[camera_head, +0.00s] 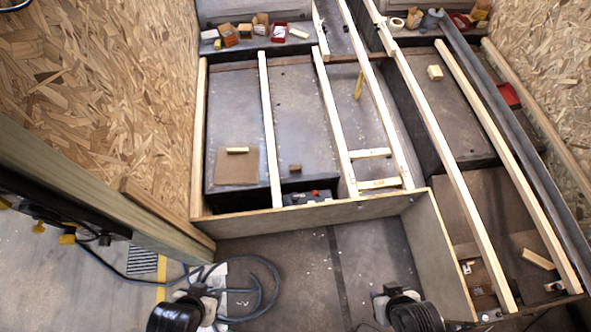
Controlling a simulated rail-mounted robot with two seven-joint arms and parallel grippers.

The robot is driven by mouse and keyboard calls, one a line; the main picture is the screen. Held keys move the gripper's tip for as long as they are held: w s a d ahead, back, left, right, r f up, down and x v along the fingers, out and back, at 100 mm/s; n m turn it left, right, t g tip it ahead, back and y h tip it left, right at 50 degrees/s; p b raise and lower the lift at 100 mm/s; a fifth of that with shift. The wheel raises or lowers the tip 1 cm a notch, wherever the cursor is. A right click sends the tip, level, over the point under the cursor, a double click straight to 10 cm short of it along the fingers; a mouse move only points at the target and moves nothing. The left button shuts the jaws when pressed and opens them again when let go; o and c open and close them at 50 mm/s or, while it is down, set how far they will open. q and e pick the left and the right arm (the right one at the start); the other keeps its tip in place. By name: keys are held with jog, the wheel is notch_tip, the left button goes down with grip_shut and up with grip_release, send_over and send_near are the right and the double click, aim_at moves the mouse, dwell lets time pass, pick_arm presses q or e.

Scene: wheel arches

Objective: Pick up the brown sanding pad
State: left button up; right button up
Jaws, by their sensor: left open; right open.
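A small brown block (295,167), which looks like the sanding pad, lies on the dark grey floor panel between two pale wooden battens. It is apart from both battens, and nothing covers it. My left gripper (200,291) is at the bottom left of the head view, open and well short of the block. My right gripper (388,292) is at the bottom centre-right, also open and far from the block. The fingertips of both are small and partly hidden by my own wrists.
A brown sheet (236,177) with a pale wood piece (237,150) lies left of the block. Long battens (271,130) and a low front board (300,214) frame the area. A dark tool (307,197) sits behind that board. A blue hose (262,268) lies near my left gripper.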

pick_arm(q)
jog(key=shift+o, duration=0.2)
jog(key=o, duration=0.8)
jog(key=shift+w, duration=0.1)
